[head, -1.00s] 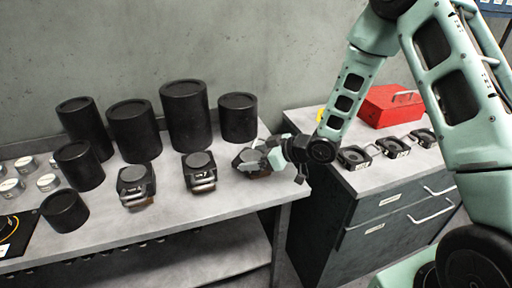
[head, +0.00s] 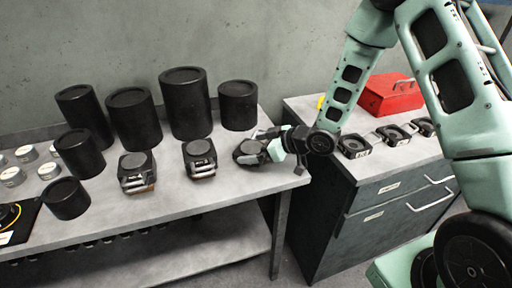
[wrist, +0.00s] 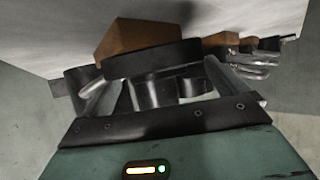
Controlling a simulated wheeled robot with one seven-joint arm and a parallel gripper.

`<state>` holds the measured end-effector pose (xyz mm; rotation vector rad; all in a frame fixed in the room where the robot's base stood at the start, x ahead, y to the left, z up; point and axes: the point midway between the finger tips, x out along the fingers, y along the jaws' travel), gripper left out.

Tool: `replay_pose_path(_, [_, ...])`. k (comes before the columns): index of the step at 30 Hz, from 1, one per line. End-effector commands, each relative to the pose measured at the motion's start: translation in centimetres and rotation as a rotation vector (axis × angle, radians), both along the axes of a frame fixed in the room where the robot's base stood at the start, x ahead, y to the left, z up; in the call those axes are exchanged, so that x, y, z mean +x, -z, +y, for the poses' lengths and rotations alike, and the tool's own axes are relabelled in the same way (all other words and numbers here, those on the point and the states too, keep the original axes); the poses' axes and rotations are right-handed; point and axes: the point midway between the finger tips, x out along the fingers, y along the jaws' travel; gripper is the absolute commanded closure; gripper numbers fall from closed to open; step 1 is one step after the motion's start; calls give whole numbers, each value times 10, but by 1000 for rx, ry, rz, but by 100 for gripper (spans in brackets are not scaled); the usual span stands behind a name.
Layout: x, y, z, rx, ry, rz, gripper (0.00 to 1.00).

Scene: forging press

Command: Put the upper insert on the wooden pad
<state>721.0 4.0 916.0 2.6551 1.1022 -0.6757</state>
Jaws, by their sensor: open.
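A dark insert with a round top (head: 250,152) is at the right end of the grey bench; I take it for the upper insert. In the wrist view, the dark insert (wrist: 150,60) is against a brown wooden pad (wrist: 150,38), which lies between it and the bench top; they appear to touch. My gripper (head: 268,146) is just right of the insert in the head view. In the wrist view my gripper (wrist: 165,95) is open, its fingers spread at either side of the insert. Whether a finger touches it is unclear.
Two similar dark pieces, one in the middle (head: 200,158) and one to its left (head: 137,172), stand along the bench front. Several black cylinders (head: 186,105) stand behind them. A cabinet to the right holds a red toolbox (head: 391,95) and several dark square parts (head: 354,145).

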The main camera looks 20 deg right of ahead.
Motion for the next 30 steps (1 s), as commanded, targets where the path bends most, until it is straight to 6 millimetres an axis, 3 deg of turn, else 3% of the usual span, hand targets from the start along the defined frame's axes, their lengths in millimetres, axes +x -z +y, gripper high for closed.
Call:
replay_pose_path(5, [-8,-8,-12,-3,6,1,0])
replay_pose_path(21, [-69,-56,-71,-2,4,-1,0])
replay_pose_path(26, [-73,-60,-71,-28,4,11,0])
replay_pose_path(30, [-73,-65,-50,-160,30,70,0])
